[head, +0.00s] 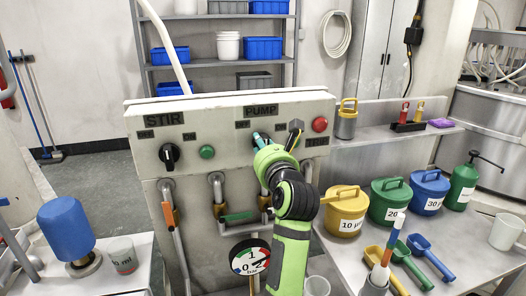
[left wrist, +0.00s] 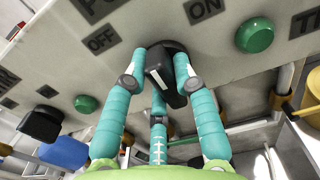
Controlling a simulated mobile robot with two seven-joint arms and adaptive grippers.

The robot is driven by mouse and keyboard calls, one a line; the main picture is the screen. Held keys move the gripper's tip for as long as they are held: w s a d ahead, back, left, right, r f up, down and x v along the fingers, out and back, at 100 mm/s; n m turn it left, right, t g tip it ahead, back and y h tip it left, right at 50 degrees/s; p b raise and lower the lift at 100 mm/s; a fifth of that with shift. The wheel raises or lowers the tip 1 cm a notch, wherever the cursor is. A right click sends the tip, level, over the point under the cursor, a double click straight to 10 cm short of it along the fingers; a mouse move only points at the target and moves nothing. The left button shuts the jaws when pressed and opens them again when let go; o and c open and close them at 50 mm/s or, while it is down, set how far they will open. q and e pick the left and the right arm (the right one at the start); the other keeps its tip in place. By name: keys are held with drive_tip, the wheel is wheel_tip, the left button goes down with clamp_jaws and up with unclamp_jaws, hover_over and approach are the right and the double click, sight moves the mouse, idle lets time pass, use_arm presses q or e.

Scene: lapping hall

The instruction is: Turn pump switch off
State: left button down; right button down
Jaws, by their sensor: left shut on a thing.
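The pump switch (left wrist: 163,68) is a black rotary knob on the grey control panel (head: 225,125), under the PUMP label (head: 261,111). In the left wrist view it sits between the OFF label (left wrist: 101,40) and the ON label (left wrist: 205,9). My left gripper (left wrist: 158,68) has teal fingers on both sides of the knob and is shut on it. In the head view my left gripper (head: 262,140) covers the knob. I cannot tell which label the knob points to. My right gripper is not in view.
The STIR knob (head: 169,155) and a green button (head: 207,152) are left on the panel; a red button (head: 319,124) is at right. Below are pipes, valve handles and a gauge (head: 250,258). Lidded tubs, scoops and a green pump bottle (head: 462,186) crowd the right bench.

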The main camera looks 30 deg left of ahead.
sight(263, 137)
use_arm(q)
drive_tip(key=shift+r, duration=0.1)
idle(0.3)
drive_tip(key=c, duration=1)
unclamp_jaws()
wheel_tip(263, 137, up, 10)
drive_tip(key=shift+f, duration=0.1)
